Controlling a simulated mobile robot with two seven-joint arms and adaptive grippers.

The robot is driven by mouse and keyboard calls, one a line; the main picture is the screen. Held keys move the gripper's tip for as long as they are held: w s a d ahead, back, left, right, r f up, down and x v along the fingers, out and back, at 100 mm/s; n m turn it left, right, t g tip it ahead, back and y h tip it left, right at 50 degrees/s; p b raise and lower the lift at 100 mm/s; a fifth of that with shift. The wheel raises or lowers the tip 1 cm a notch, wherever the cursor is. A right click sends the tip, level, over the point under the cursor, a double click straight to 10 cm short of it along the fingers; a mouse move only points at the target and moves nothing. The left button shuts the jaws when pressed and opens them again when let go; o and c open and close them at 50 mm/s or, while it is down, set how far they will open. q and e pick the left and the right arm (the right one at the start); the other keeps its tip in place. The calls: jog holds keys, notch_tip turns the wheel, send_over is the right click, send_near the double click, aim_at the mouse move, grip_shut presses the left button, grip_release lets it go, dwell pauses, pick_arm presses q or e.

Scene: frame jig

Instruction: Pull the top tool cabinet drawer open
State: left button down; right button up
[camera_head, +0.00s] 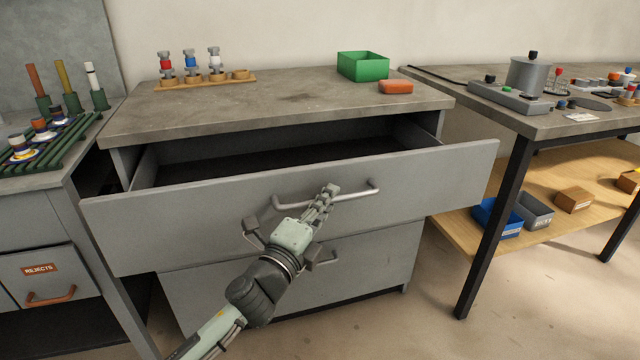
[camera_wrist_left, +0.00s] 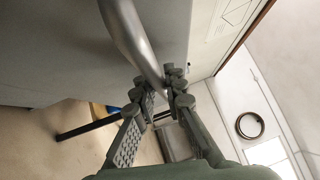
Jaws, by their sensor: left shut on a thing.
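The top drawer (camera_head: 430,180) of the grey tool cabinet (camera_head: 128,160) stands pulled out, with its dark inside showing below the worktop. A metal bar handle (camera_head: 358,191) runs across its front. My left gripper (camera_head: 328,193) is shut on this handle near its middle. In the left wrist view the fingers (camera_wrist_left: 160,88) close around the curved handle bar (camera_wrist_left: 125,35), with the drawer front (camera_wrist_left: 60,50) beside it. The lower drawer (camera_head: 375,260) looks closed, and my left arm covers part of it. My right gripper is not in view.
The cabinet top carries a wooden holder (camera_head: 205,80) with small coloured parts, a green bin (camera_head: 362,66) and an orange block (camera_head: 396,87). A workbench (camera_head: 575,125) with a lower shelf stands right. A rejects drawer (camera_head: 40,275) is at left. Floor in front right is clear.

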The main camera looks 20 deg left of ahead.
pick_arm(q)
jog(key=shift+s+d, duration=0.7)
jog(key=shift+s, duration=0.3)
jog(key=shift+s+d, duration=0.65)
jog(key=shift+s, duration=0.35)
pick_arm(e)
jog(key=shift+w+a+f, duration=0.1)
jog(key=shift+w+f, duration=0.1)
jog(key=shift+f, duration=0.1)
pick_arm(q)
jog(key=c, duration=1.6)
grip_release()
jog(key=shift+o, duration=0.2)
jog(key=shift+s, duration=0.1)
jog(key=v, duration=1.1)
jog(key=shift+s, duration=0.4)
